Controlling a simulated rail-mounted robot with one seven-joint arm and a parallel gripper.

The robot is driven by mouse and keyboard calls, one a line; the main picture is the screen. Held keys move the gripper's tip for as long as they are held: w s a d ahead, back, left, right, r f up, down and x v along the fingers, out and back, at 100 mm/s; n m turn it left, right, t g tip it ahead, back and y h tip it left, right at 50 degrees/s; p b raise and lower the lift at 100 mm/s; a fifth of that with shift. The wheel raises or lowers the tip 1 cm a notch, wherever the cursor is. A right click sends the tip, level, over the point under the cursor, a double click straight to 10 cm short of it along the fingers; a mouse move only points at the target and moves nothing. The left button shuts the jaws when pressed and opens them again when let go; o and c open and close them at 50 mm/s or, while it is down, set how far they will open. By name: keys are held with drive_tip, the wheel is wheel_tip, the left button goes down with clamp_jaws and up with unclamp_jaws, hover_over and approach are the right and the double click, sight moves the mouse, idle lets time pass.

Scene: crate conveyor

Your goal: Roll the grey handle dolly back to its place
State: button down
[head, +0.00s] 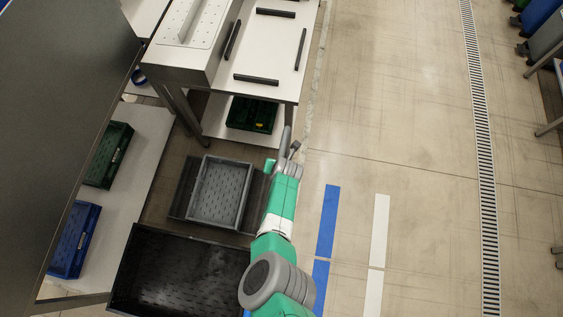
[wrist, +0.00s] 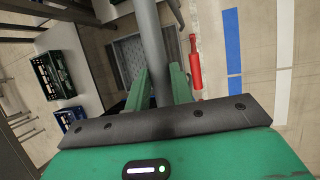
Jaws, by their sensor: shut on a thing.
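The grey handle dolly has a dark platform (head: 180,205) on the floor left of my arm, with a grey crate (head: 220,190) on it. Its grey upright handle (head: 286,138) stands at the right side. My gripper (head: 280,163) is at the handle in the head view. In the wrist view my gripper's green fingers (wrist: 159,88) are shut on the grey handle bar (wrist: 152,45), which passes between them. The grey crate (wrist: 130,62) shows behind the fingers there. The fingertips' contact is small in the head view.
A table (head: 270,55) with black bars stands ahead, a green crate (head: 252,115) under it. A large black crate (head: 180,268) is near below. Green (head: 108,155) and blue (head: 74,240) crates sit left. A red object (wrist: 195,65) shows right. Floor beyond the blue stripe (head: 328,222) is clear.

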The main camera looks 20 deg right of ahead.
drive_tip(key=shift+a+f, duration=0.1)
drive_tip(key=c, duration=1.2)
unclamp_jaws()
drive_tip(key=shift+w+a, duration=0.1)
drive_tip(key=shift+w, duration=0.1)
drive_tip(key=shift+c, duration=0.2)
drive_tip(key=p+v, duration=0.5)
drive_tip(key=v, duration=0.3)
drive_tip(key=shift+p, duration=0.4)
